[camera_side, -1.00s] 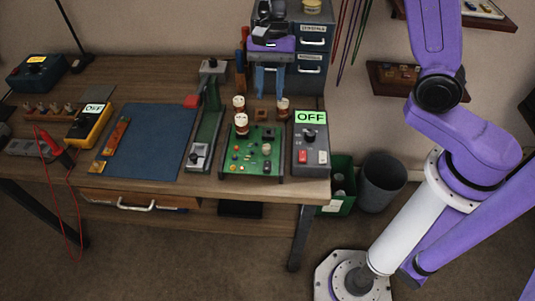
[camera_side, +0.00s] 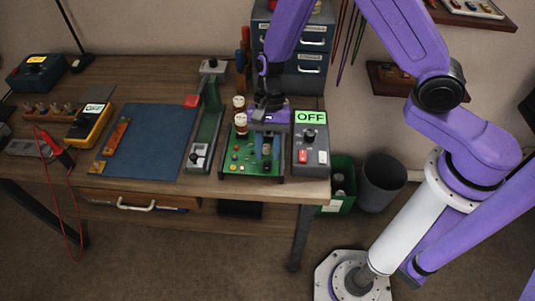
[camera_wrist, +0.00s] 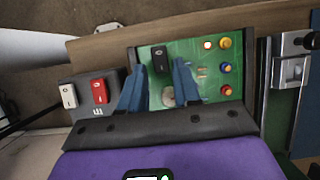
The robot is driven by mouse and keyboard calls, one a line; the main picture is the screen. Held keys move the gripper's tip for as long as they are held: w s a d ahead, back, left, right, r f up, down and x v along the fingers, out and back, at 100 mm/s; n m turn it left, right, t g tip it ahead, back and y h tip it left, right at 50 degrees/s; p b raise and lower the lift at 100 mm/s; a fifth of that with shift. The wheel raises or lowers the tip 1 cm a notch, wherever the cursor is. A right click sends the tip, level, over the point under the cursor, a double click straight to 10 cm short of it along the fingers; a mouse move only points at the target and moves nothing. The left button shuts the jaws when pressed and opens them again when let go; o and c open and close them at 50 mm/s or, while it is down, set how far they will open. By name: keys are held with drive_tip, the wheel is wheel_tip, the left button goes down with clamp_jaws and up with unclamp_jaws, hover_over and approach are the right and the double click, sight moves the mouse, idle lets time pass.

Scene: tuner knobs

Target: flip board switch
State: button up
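The green circuit board (camera_side: 238,167) lies near the table's front edge; it also shows in the wrist view (camera_wrist: 200,50). A black rocker switch (camera_wrist: 160,58) stands on the board in the wrist view. In the side view the fingers hide that part of the board. My gripper (camera_side: 266,158) points down over the right half of the board. Its two blue fingers (camera_wrist: 160,77) are apart with nothing held between them. In the wrist view the black switch appears in the gap, near the fingertips. I cannot tell whether the fingers touch it.
A grey box (camera_side: 311,145) with a green OFF display, a red switch and a white switch stands right of the board. A green rail fixture (camera_side: 206,125) is to the left. A blue mat (camera_side: 155,140) lies beyond it.

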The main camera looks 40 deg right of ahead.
sight(267, 166)
drive_tip(key=shift+x, duration=1.1)
clamp_jaws()
drive_tip(key=shift+s+a+r+t+h, duration=0.1)
drive_tip(key=shift+s+a+t+h, duration=0.05)
drive_tip(key=shift+t+h, duration=0.4)
drive_tip(key=shift+s+a+r+t+h, duration=0.1)
drive_tip(key=shift+s+t+h, duration=0.05)
drive_tip(key=shift+t+h, duration=0.4)
